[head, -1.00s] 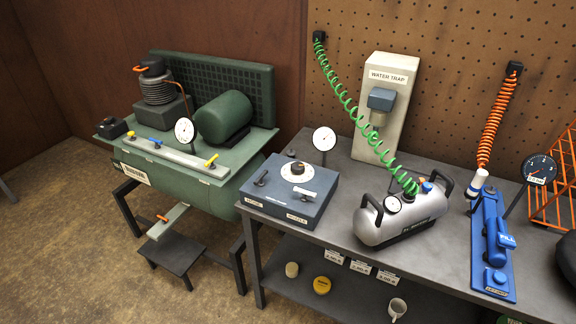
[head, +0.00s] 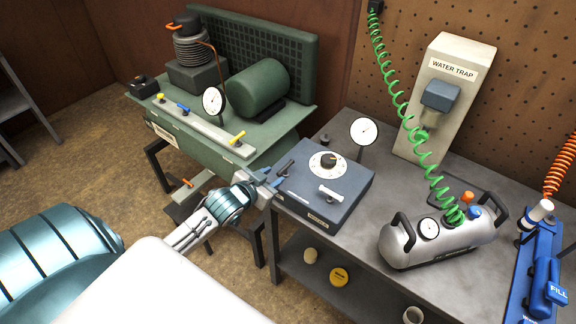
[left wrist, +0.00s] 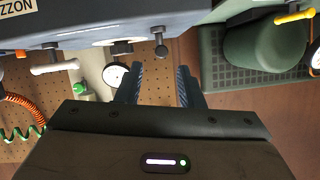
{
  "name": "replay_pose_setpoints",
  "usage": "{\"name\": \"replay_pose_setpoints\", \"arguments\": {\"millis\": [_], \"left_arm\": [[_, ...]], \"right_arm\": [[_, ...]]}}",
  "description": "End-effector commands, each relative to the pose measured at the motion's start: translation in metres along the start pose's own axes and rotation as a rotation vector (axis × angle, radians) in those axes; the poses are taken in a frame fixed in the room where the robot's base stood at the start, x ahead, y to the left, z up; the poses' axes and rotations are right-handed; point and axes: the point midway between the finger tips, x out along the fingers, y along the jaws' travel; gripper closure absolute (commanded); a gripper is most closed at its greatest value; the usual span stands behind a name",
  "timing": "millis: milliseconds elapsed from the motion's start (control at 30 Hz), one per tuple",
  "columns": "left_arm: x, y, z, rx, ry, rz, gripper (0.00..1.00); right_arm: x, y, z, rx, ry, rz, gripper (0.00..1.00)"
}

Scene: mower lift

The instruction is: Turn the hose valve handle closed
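Which handle is the hose valve's I cannot tell; no label for it is readable. A blue-grey box (head: 318,200) on the bench carries a dial (head: 327,162), a white bar handle (head: 330,193) and a small black handle (head: 285,167) at its left. My left gripper (head: 272,179) is just left of the box, close to the black handle, with its blue fingers apart. In the left wrist view the open fingers (left wrist: 159,86) have nothing between them; the black handle (left wrist: 160,46) is just beyond the gap, and the white handle (left wrist: 54,68) is further left. My right gripper is not seen.
A green compressor (head: 178,133) with yellow and blue handles stands left of the bench. A gauge (head: 364,132) rises behind the box. A silver tank (head: 440,238) with a green coiled hose (head: 395,98) stands to the right. Bare bench top lies between box and tank.

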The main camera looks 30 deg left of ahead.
Motion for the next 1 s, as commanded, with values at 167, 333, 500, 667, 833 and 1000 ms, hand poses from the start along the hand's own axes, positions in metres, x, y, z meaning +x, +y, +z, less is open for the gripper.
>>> {"name": "replay_pose_setpoints", "arguments": {"millis": [167, 333, 500, 667, 833, 1000], "left_arm": [[0.036, -0.001, -0.002, -0.005, 0.000, -0.002, 0.66], [0.060, -0.001, -0.001, -0.003, -0.001, -0.001, 0.66], [0.072, 0.000, -0.001, 0.000, 0.000, 0.000, 0.66], [0.074, 0.000, 0.000, 0.001, 0.000, 0.000, 0.66], [0.074, 0.000, 0.000, 0.001, 0.000, 0.000, 0.72], [0.074, 0.000, 0.000, 0.001, 0.000, 0.000, 1.00]], "right_arm": [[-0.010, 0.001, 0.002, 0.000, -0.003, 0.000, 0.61], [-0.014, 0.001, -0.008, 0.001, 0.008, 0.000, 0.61], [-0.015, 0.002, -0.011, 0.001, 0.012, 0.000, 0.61], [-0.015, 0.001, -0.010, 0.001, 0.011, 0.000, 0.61], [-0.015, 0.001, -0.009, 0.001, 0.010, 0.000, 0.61], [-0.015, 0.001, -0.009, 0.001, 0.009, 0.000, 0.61]]}}
